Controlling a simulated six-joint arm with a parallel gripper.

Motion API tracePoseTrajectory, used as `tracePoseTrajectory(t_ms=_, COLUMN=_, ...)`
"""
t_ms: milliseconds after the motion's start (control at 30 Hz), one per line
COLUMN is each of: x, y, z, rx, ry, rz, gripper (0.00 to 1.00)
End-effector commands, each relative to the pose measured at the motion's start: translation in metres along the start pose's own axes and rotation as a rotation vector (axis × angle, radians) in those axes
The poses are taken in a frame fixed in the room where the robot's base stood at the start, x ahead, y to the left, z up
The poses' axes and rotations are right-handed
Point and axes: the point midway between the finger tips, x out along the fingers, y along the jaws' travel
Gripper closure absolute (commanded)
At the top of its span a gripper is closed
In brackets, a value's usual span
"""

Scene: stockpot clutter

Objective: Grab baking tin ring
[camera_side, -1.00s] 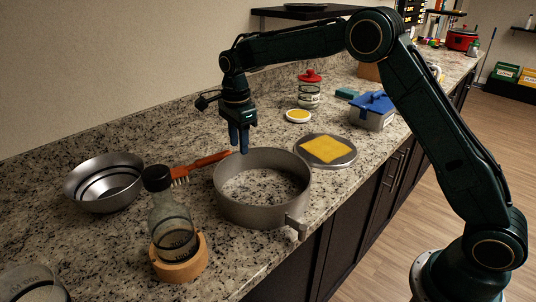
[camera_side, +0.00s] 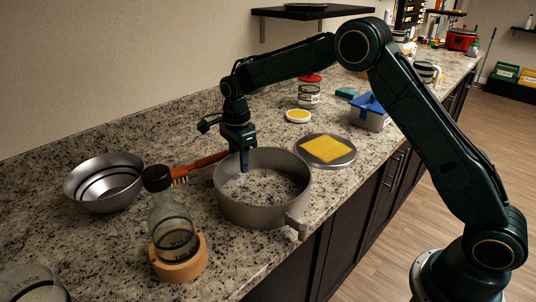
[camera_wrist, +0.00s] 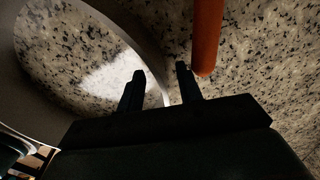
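The baking tin ring (camera_side: 255,213) is a grey metal band with a clasp at its lower right. It stands on the granite counter, open in the middle, and the counter shows through it. My gripper (camera_side: 244,166) points down at the ring's back-left rim. In the wrist view, the ring (camera_wrist: 15,112) curves across the left side, and its rim passes between the two separated fingers of my gripper (camera_wrist: 160,76). The fingers look open, with gaps beside the rim. Part of the far wall is hidden behind my gripper in the side view.
A brush with an orange-red handle (camera_side: 207,161) lies just behind the ring, close to one finger. A metal bowl (camera_side: 104,183) and a bottle (camera_side: 170,225) in a wooden ring (camera_side: 181,268) stand left. A round plate with a yellow cloth (camera_side: 327,149) lies right.

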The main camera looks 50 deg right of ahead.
Motion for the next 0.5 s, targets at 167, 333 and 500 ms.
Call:
tracePoseTrajectory(t_ms=167, x=-0.0001, y=0.0, z=0.0, rx=0.0, ry=0.0, rz=0.0, gripper=0.64)
tracePoseTrajectory(t_ms=333, x=-0.0002, y=0.0, z=0.0, rx=0.0, ry=0.0, rz=0.0, gripper=0.64)
tracePoseTrajectory(t_ms=500, x=-0.0003, y=-0.0001, z=0.0, rx=0.0, ry=0.0, rz=0.0, gripper=0.84)
